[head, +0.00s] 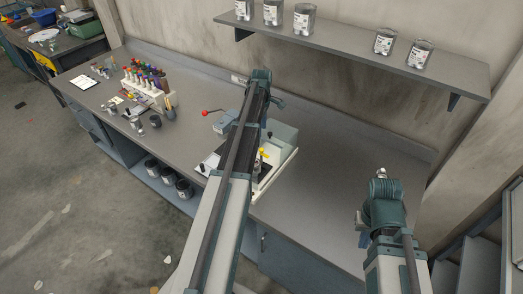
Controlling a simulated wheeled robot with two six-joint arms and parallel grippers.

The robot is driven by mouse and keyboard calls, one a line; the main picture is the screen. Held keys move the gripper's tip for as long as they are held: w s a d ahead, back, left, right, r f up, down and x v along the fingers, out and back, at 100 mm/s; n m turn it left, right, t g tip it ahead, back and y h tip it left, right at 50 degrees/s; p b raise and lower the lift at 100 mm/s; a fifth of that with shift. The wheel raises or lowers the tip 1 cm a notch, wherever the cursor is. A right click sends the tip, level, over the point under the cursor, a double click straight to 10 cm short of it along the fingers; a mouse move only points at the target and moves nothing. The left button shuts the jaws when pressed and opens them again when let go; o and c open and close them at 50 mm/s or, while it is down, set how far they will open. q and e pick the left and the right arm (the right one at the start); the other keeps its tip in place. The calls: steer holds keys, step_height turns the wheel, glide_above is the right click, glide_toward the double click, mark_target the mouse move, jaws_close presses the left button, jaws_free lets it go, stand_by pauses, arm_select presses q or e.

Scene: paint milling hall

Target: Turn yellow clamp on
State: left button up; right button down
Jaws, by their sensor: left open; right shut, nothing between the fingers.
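A small yellow part (264,153), which I take for the yellow clamp's handle, shows just right of my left forearm. It sits on a white-edged board (275,178) on the bench, beside a grey-green box (283,136). My forearm covers part of this equipment, and the clamp's exact position is too small to tell. My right gripper (362,238) is shut and empty, over the bench's front right, well away from the clamp.
A red-knobbed lever (205,113) stands left of my forearm. Several bottles (153,82) and small tools crowd the left of the grey bench (330,150). A wall shelf (350,53) holds jars above. The bench's right side is mostly clear.

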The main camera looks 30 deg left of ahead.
mark_target(261, 149)
arm_select(q)
step_height(261, 149, down, 11)
steer(key=b, duration=1)
steer(key=shift+f, duration=0.15)
jaws_close()
